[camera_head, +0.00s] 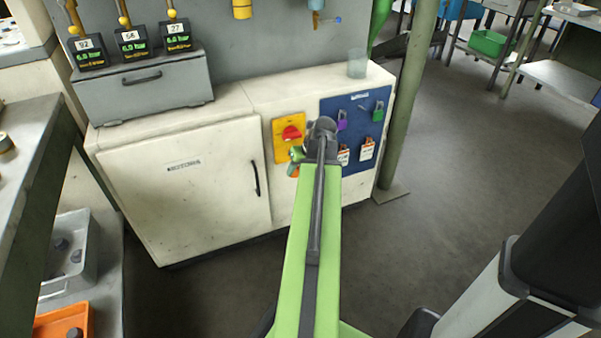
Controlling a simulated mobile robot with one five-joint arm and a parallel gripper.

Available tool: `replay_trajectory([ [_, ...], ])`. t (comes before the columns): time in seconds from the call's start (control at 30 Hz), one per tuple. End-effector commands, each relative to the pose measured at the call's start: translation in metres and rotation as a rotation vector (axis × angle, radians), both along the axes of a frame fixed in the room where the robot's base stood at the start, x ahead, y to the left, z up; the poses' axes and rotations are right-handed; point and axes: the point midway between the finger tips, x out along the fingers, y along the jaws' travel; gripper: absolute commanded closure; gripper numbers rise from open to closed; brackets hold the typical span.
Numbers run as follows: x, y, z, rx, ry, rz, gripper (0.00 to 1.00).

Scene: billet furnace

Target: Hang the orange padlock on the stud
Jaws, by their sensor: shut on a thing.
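My green arm reaches forward to the white cabinet, and its dark wrist hides part of the cabinet front. My gripper (297,155) is left of the wrist, in front of the lower part of the yellow switch panel. It is shut on a small orange thing, the orange padlock (292,170), of which only a little shows. A blue board (335,104) on the cabinet's right side carries a purple padlock (342,123) and a green padlock (378,114). A small stud (361,107) seems to show between them, too small to be sure. The wrist hides the board's left part.
A red rotary switch (291,133) sits on the yellow panel (281,152). White-and-orange tags (366,150) hang low on the board. A green post (402,110) stands close to the board's right. A clear cup (357,65) stands on the cabinet top (290,88).

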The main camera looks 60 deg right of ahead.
Motion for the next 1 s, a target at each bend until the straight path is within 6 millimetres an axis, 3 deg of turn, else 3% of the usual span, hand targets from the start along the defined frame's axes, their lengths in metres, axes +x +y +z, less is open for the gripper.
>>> replay_trajectory([
  [0.7, 0.039, -0.03, -0.009, -0.001, 0.0, -0.001, 1.0],
  [1.0, 0.044, -0.034, -0.012, 0.0, 0.0, -0.002, 1.0],
])
